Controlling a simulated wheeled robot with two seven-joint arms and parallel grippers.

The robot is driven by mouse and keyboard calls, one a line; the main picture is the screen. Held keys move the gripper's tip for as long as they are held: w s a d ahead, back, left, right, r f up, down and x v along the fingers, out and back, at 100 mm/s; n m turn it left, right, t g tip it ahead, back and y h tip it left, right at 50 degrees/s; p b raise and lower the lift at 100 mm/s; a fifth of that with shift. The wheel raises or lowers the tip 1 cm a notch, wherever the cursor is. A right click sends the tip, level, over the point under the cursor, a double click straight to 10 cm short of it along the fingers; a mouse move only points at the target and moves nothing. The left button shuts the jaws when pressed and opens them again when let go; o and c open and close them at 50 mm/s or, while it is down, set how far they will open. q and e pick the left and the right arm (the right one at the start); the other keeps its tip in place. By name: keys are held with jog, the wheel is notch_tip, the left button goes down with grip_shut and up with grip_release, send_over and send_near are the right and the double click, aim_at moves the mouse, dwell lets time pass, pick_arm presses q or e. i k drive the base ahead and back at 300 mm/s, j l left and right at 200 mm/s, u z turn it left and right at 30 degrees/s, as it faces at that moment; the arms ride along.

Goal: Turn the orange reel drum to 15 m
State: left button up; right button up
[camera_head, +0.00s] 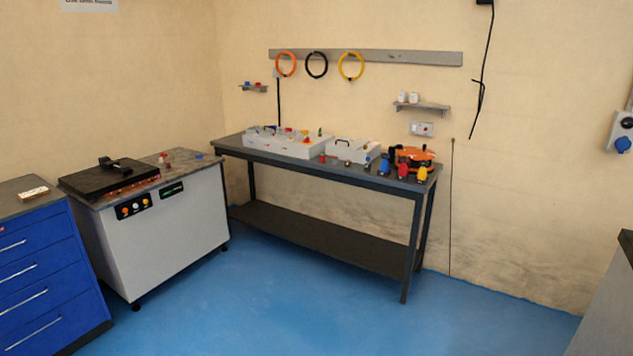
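The orange reel drum (413,157) sits at the right end of the dark workbench (335,172) against the back wall. It is small and far off, and I cannot read any length marking on it. Blue, red and yellow connectors stand in front of it and hide part of its lower side. Neither of my grippers shows in the head view.
A white busbar bender cabinet (163,236) stands left of the bench, beside a blue drawer cabinet (42,270). Grey-white boxes (353,152) lie on the bench. The blue floor (300,310) in front is clear. A grey unit (612,300) edges in at right.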

aim_at(417, 154)
jog(key=i+z, duration=0.2)
jog(key=i, duration=0.3)
jog(key=i+j+z, duration=0.25)
jog(key=i, duration=0.3)
jog(key=i+j+z, duration=0.2)
jog(key=i, duration=0.3)
jog(key=i+j+z, duration=0.25)
jog(key=i+z, duration=0.25)
jog(key=i+j+z, duration=0.25)
jog(key=i, duration=0.25)
jog(key=i+j+z, duration=0.25)
jog(key=i+l+z, duration=0.3)
jog(key=i+z, duration=0.3)
jog(key=i+l, duration=0.05)
